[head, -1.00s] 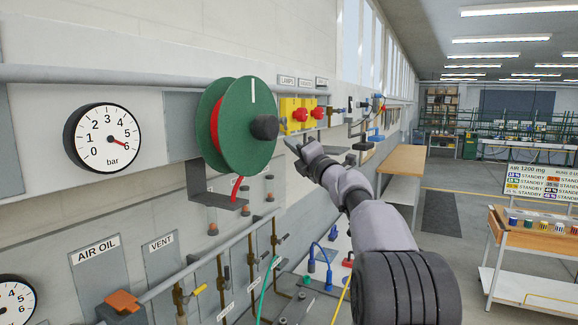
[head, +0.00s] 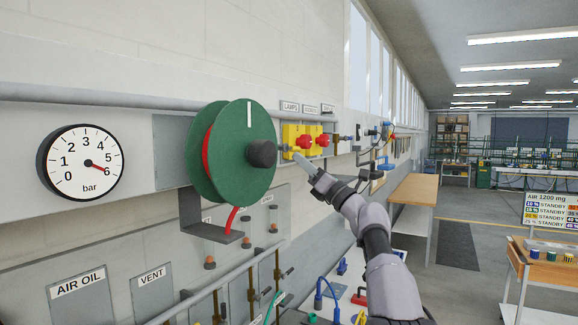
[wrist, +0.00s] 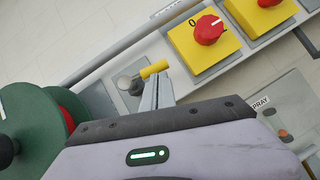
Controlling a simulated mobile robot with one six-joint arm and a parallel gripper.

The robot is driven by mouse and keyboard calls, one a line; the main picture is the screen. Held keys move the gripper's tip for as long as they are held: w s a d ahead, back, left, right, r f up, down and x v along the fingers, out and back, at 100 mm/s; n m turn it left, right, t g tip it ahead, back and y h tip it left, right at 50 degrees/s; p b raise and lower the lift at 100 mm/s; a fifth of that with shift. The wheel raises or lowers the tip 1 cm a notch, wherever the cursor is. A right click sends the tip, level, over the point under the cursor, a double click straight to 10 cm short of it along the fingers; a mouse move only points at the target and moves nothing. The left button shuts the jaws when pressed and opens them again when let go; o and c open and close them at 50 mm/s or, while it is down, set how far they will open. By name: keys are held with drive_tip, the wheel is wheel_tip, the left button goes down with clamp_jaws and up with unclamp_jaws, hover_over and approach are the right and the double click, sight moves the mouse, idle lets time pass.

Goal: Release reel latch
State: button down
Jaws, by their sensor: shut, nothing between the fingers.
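A green reel (head: 238,170) with red hose and a black hub (head: 262,153) is mounted on the wall panel. It also shows at the left edge of the wrist view (wrist: 38,125). A small lever with a yellow handle (wrist: 154,69) and a grey round pivot sits between the reel and a yellow switch box in the wrist view. I cannot pick this lever out in the head view. My gripper (head: 299,160) is shut and empty, right of the hub. Its fingertips (wrist: 158,82) appear just below the yellow handle in the wrist view; I cannot tell whether they touch it.
Yellow switch boxes with red knobs (wrist: 209,31) are close by on the right. A pressure gauge (head: 82,162) is left of the reel. Below run a rail and pipes with valves. A wooden-topped bench (head: 414,188) stands farther back. The aisle floor is open.

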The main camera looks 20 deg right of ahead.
drive_tip(key=shift+d+r, duration=0.15)
drive_tip(key=shift+r, duration=0.45)
idle(0.3)
